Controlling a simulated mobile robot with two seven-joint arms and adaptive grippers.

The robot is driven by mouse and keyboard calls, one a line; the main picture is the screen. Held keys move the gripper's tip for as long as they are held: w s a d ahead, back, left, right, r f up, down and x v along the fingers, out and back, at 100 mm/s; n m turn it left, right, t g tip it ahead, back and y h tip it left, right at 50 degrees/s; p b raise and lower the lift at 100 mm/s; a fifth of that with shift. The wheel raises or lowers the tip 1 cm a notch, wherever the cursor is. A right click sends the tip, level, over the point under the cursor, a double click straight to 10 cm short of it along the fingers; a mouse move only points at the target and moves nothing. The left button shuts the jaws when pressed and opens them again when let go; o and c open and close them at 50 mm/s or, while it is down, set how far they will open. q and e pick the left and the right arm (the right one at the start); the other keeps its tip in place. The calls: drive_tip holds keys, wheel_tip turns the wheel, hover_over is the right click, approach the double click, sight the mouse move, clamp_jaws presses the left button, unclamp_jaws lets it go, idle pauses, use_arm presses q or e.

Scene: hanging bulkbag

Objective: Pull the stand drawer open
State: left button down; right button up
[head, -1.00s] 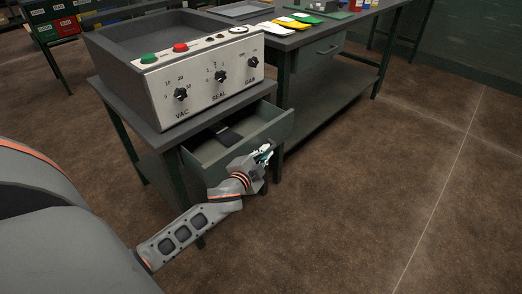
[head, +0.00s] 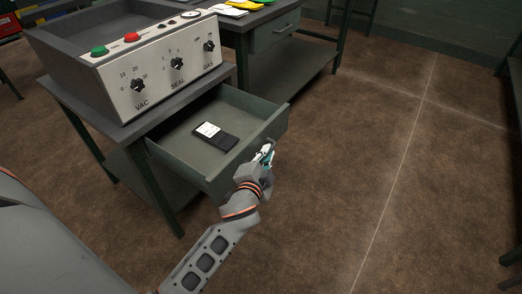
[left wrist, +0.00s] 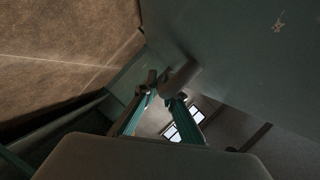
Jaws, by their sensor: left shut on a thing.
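The grey-green stand drawer (head: 186,150) sticks well out of the stand (head: 158,192), and its inside shows in the head view. A dark flat item with a white label (head: 215,135) lies on the drawer floor. My left gripper (head: 267,153) is at the outer face of the drawer front. In the left wrist view its two fingers (left wrist: 160,97) are closed at the drawer handle (left wrist: 180,77), next to the green panel. In the head view the handle is mostly hidden by the gripper. My right gripper is not in view.
A machine with knobs and a green and a red button (head: 172,72) stands on the stand. A workbench with its own shut drawer (head: 272,33) is behind it. The brown floor (head: 360,150) to the right is clear.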

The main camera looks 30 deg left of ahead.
use_arm(q)
drive_tip(key=shift+f, duration=0.1)
drive_tip(key=c, duration=2.4)
unclamp_jaws()
drive_tip(key=shift+s+d, duration=0.1)
drive_tip(key=shift+s, duration=0.05)
drive_tip(key=v, duration=1.1)
drive_tip(key=shift+s, duration=0.35)
